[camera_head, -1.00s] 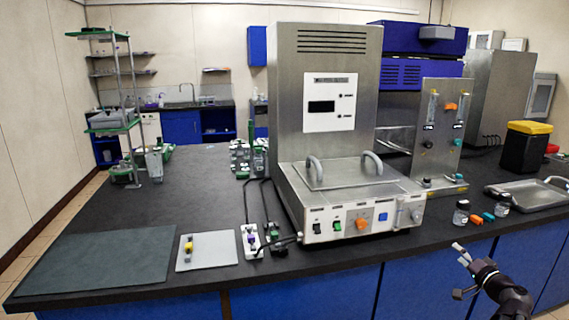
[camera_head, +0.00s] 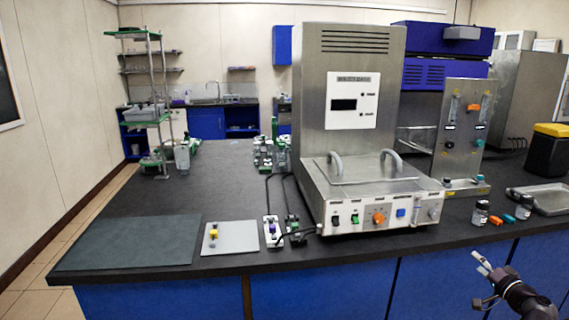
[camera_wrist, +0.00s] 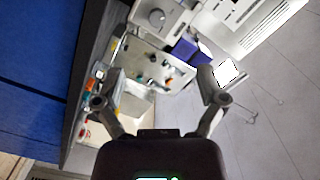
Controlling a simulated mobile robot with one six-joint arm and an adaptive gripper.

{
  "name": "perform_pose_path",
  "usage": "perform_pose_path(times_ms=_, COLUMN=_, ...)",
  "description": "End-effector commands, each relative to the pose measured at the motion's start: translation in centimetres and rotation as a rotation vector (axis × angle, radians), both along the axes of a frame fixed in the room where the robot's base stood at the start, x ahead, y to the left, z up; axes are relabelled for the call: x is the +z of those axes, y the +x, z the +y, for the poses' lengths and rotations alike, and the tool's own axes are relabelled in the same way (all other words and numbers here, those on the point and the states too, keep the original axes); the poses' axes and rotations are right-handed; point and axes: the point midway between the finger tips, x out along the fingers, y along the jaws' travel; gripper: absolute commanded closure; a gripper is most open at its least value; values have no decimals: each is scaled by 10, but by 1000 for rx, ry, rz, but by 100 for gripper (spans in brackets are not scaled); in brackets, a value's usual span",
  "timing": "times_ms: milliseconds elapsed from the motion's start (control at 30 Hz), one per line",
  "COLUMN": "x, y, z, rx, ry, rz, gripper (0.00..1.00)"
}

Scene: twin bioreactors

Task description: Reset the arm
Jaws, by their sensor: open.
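My gripper (camera_head: 482,262) is at the lower right of the head view, in front of the bench's blue front panels and beside the bench edge. In the wrist view my gripper (camera_wrist: 157,95) has its two fingers spread wide apart, with nothing between them that it holds. My arm shows as a dark link behind it at the lower right of the head view.
The dark bench (camera_head: 235,185) carries a steel bioreactor unit (camera_head: 350,100), a steel panel with knobs (camera_head: 463,130), small bottles (camera_head: 480,213), a metal tray (camera_head: 545,199), a grey plate (camera_head: 238,238) and a dark mat (camera_head: 125,243).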

Motion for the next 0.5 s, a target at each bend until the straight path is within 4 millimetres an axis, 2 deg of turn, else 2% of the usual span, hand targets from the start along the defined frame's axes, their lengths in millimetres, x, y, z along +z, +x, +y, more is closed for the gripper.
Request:
perform_pose_path(times_ms=267, x=-12, y=13, z=32, rx=70, ry=-19, rz=63, gripper=10)
perform_pose_path(times_ms=500, x=-31, y=28, z=80, rx=171, ry=-51, rz=159, gripper=10)
